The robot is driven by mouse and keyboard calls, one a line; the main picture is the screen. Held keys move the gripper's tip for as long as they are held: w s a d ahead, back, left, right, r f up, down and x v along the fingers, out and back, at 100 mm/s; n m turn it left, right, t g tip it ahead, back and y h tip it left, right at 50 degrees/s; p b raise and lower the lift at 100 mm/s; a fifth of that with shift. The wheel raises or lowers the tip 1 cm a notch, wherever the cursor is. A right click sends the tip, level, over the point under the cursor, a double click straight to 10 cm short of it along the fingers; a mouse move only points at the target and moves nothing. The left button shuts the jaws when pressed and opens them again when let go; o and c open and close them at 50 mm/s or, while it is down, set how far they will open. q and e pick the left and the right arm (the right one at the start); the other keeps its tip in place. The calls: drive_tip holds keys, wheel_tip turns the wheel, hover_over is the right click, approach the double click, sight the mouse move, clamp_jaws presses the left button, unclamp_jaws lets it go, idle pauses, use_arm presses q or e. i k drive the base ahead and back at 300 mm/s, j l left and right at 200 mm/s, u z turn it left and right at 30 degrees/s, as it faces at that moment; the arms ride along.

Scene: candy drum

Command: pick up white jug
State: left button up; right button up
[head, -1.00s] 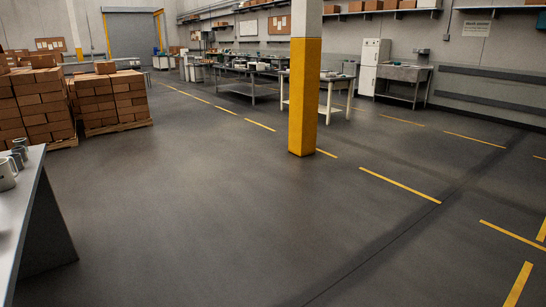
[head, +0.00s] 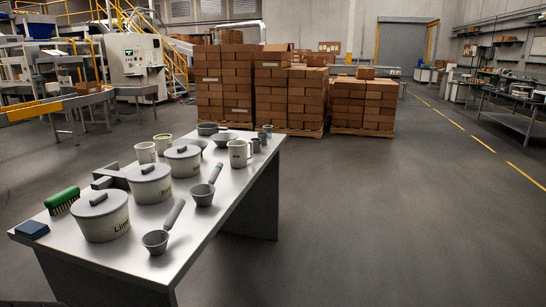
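A white jug (head: 239,154) with a handle stands upright near the far right end of the white table (head: 221,215). Its handle side points to the right. Two other pale cups or jugs, one (head: 145,153) and another (head: 163,143), stand on the far left side of the table. Neither of my grippers is in view, and nothing touches the jug from above.
Lidded white pots (head: 106,216), grey scoops (head: 156,240), a green brush (head: 62,200) and a blue pad (head: 32,230) crowd the table. Small grey cups (head: 256,145) stand beside the jug. Stacked boxes (head: 226,85) stand behind. The floor (head: 400,220) to the right is clear.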

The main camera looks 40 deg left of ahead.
sight(238, 148)
drive_tip(key=i+u, duration=0.35)
drive_tip(key=i+l+u, duration=0.1)
drive_tip(key=i+u, duration=0.3)
drive_tip(key=i, duration=0.2)
